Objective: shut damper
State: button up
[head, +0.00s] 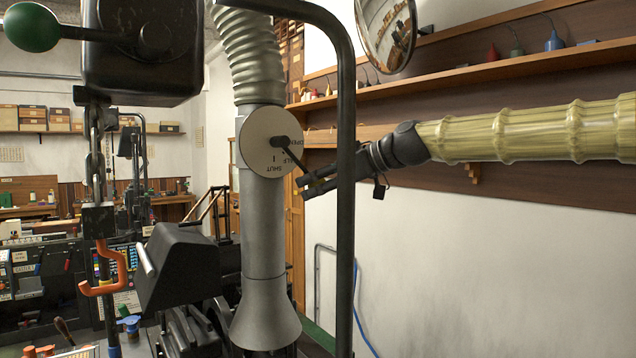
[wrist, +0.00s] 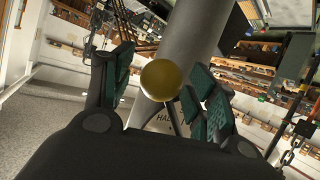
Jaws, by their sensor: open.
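The damper is a round pale dial (head: 256,150) on the grey duct pipe (head: 263,225), marked OPEN, HALF and SHUT. Its dark lever (head: 291,155) slants down and right from the hub, across the dial near the HALF mark. My gripper (head: 304,187) reaches in from the right, with its fingertips by the lever's outer end. In the wrist view, a yellowish ball knob (wrist: 160,80) sits between the open fingers (wrist: 156,66), with gaps on both sides. Part of the HALF lettering shows behind it. The knob is not clear in the head view.
A dark upright bar (head: 346,230) stands in front of my gripper, close to the pipe. A black machine head with a green knob (head: 32,27) hangs at upper left. An orange hook (head: 105,275) is below it. A round mirror (head: 386,30) is at upper right.

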jog(key=shift+c, duration=0.2)
grip_shut()
jog(key=shift+s+f+b, duration=0.1)
jog(key=shift+f+b, duration=0.05)
jog(key=shift+b, duration=0.15)
jog(key=shift+s+a+f+m+y+b, duration=0.25)
jog(key=shift+a+f+m+y+b, duration=0.35)
jog(key=shift+b, duration=0.45)
jog(key=s+a+f+m+y+b, duration=0.1)
jog(key=b, duration=0.3)
jog(key=shift+s+a+f+m+g+b, duration=0.3)
jog(key=shift+a+f+m+b, duration=0.05)
jog(key=shift+a+m+b, duration=0.05)
jog(key=shift+s+a+m+y+b, duration=0.55)
jog(key=shift+a+y+b, duration=0.2)
jog(key=shift+b, duration=0.45)
jog(key=shift+r, duration=0.1)
